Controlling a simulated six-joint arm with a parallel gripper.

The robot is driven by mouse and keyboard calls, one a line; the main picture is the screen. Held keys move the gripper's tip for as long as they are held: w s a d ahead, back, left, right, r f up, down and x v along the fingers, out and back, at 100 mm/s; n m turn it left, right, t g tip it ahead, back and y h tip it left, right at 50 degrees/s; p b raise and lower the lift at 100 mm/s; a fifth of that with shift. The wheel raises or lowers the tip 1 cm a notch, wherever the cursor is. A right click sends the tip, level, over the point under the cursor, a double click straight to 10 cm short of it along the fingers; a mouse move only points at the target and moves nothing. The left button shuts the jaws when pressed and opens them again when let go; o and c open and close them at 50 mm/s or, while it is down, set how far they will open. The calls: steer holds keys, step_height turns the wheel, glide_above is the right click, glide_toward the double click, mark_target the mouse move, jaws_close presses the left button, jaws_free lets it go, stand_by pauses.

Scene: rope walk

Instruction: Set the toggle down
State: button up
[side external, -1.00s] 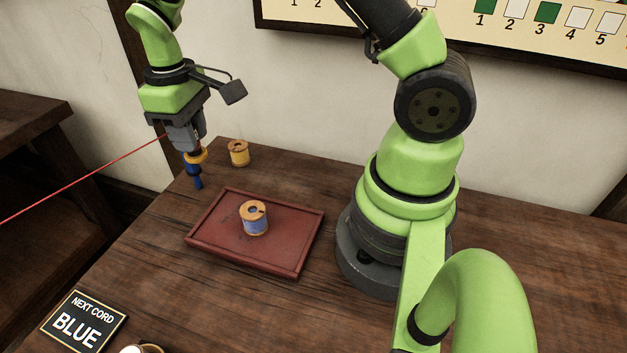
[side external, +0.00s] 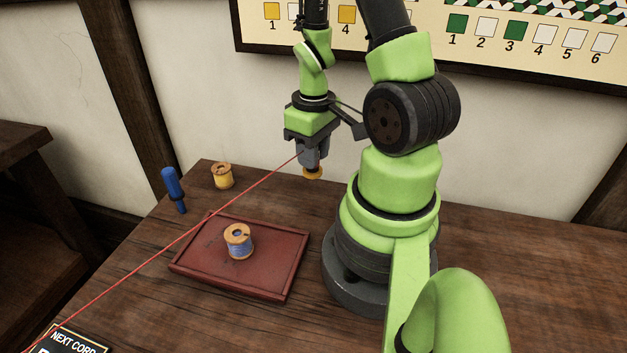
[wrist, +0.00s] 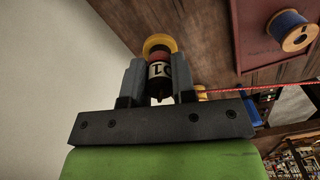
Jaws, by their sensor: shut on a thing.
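My gripper (side external: 312,165) is shut on the toggle and holds it above the table, left of my arm's base. In the wrist view the toggle (wrist: 159,70) sits between the two fingers (wrist: 157,80). It has a yellow ring at its far end, a red band and a white band with a dark mark. In the side view only its yellow end (side external: 313,173) shows clearly below the fingers. A taut red cord (side external: 185,237) runs from the gripper to the lower left.
A red tray (side external: 262,282) holds a blue spool (side external: 238,243). A dark sign (side external: 68,340) is partly cut off.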

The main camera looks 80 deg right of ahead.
mark_target(313, 178)
step_height(313, 178, down, 2)
steer(key=shift+s, duration=0.1)
steer(key=shift+f, duration=1.95)
steer(key=o, duration=0.9)
steer(key=shift+f, duration=0.15)
